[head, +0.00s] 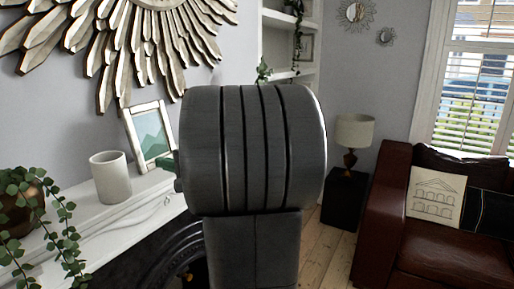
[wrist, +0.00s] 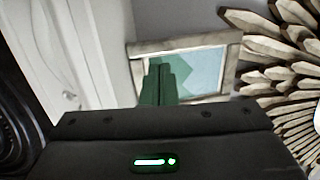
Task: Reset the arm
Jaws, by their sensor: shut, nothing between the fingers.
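My gripper (wrist: 159,70) shows in the wrist view as two green fingers pressed together, with nothing between them. It points toward a framed picture (wrist: 190,68) with a green and pale blue image. In the head view my dark grey arm fills the middle, and only a small green bit of the gripper shows at its left edge, close to the same framed picture (head: 149,135). Whether the fingers touch the frame cannot be told.
A white mantelpiece (head: 118,212) holds a white cup (head: 110,177) and a potted trailing plant (head: 40,205). A sunburst mirror (head: 125,40) hangs above. At right are a lamp (head: 354,132) on a black stand and a brown leather sofa (head: 395,215). Some floorboards (head: 330,250) are bare.

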